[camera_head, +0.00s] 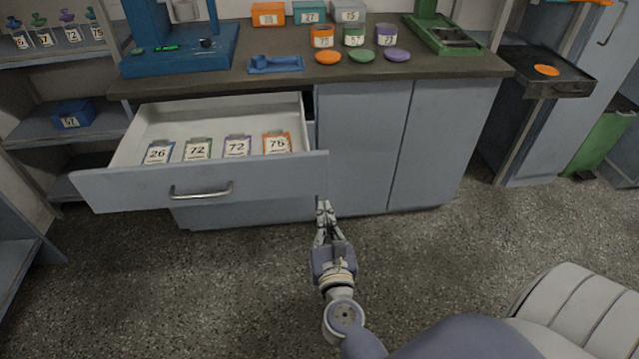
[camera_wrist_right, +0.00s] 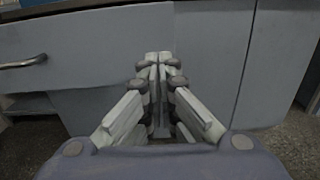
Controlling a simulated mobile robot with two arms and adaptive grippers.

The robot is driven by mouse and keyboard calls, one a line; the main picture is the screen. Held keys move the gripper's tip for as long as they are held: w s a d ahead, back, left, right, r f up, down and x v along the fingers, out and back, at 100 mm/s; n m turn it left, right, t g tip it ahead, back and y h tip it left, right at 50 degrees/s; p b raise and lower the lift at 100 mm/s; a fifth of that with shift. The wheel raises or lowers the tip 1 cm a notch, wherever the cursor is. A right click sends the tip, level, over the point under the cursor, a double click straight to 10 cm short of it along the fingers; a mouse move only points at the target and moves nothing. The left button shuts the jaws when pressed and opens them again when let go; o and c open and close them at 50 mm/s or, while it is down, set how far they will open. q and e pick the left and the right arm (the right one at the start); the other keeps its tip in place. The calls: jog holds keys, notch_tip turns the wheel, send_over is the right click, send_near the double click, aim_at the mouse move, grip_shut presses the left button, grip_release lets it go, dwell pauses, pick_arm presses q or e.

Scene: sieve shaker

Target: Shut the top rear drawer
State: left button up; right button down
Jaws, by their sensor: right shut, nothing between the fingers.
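The top drawer (camera_head: 120,187) of the cabinet is pulled far out in the head view. Its front panel carries a bar handle (camera_head: 201,191), which also shows at the left edge of the right wrist view (camera_wrist_right: 24,62). Several numbered cards in blue, green, purple and orange lie inside it. My right gripper (camera_head: 324,206) is shut and empty, just below and near the right end of the drawer front. In the right wrist view its fingertips (camera_wrist_right: 158,58) are together in front of the grey panels; whether they touch is unclear. My left gripper is not in view.
The dark worktop (camera_head: 290,72) holds a blue machine (camera_head: 180,50), small jars, coloured lids and a green device (camera_head: 443,35). Closed cabinet doors (camera_head: 362,145) stand right of the drawer. A dark tray (camera_head: 545,82) juts out at right. Shelves (camera_head: 60,122) stand at left. The floor in front is clear.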

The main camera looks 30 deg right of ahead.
aim_at(318, 177)
jog(key=p+x, duration=0.1)
jog(key=x, duration=0.7)
jog(key=shift+w+d, duration=0.1)
jog(key=shift+w, duration=0.3)
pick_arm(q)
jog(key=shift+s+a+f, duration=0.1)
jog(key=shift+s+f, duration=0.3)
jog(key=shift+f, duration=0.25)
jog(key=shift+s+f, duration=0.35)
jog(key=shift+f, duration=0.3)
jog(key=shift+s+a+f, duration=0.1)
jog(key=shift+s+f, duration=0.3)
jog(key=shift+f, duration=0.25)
pick_arm(e)
jog(key=shift+w+d, duration=0.2)
jog(key=shift+w, duration=0.15)
